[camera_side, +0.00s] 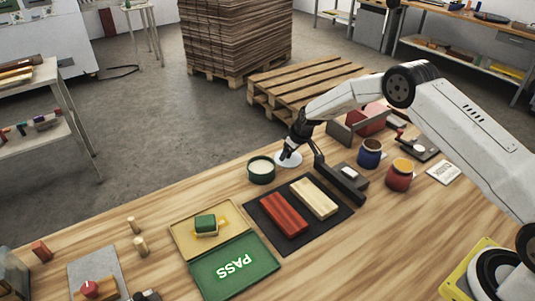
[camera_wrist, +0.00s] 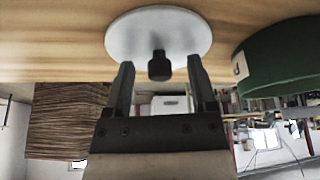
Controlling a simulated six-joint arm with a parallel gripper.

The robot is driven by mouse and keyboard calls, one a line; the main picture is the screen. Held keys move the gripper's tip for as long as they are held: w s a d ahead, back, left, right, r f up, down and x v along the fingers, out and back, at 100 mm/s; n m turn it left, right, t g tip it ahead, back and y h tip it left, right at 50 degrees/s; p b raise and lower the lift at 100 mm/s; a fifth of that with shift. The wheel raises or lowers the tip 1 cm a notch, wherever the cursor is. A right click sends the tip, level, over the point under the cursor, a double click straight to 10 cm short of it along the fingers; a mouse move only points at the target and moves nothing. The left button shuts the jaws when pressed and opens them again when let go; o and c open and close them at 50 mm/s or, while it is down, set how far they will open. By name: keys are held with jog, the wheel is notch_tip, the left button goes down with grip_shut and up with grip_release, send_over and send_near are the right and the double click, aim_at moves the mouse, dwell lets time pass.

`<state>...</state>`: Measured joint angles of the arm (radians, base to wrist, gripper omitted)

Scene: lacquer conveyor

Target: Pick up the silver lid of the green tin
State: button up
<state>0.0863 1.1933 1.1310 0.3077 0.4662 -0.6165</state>
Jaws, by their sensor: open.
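The silver lid (camera_side: 291,161) lies flat on the wooden table, just right of the open green tin (camera_side: 261,172), whose inside looks pale. In the wrist view the lid (camera_wrist: 135,35) is a pale round disc with a black knob (camera_wrist: 159,66), and the tin (camera_wrist: 278,58) stands to its right. My gripper (camera_side: 291,152) is low over the lid in the side view. In the wrist view my gripper (camera_wrist: 160,63) is open, its fingertips on either side of the knob, with a gap on both sides. The far side of the lid is partly hidden in the side view.
A dark mat (camera_side: 268,232) with a red block (camera_side: 283,214) and a cream block (camera_side: 314,198) lies in front. A dark device (camera_side: 343,182), a blue pot (camera_side: 370,153) and a red pot (camera_side: 399,175) stand to the right. Bare table lies left of the tin.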

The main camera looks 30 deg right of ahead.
grip_shut()
jog(key=shift+r, duration=0.1)
dwell(0.4)
jog(key=shift+r, duration=0.75)
jog(key=s+r, duration=1.1)
jog(key=s, duration=0.3)
jog(key=shift+a+r, duration=0.15)
jog(key=shift+a, duration=0.15)
jog(key=shift+w, duration=0.1)
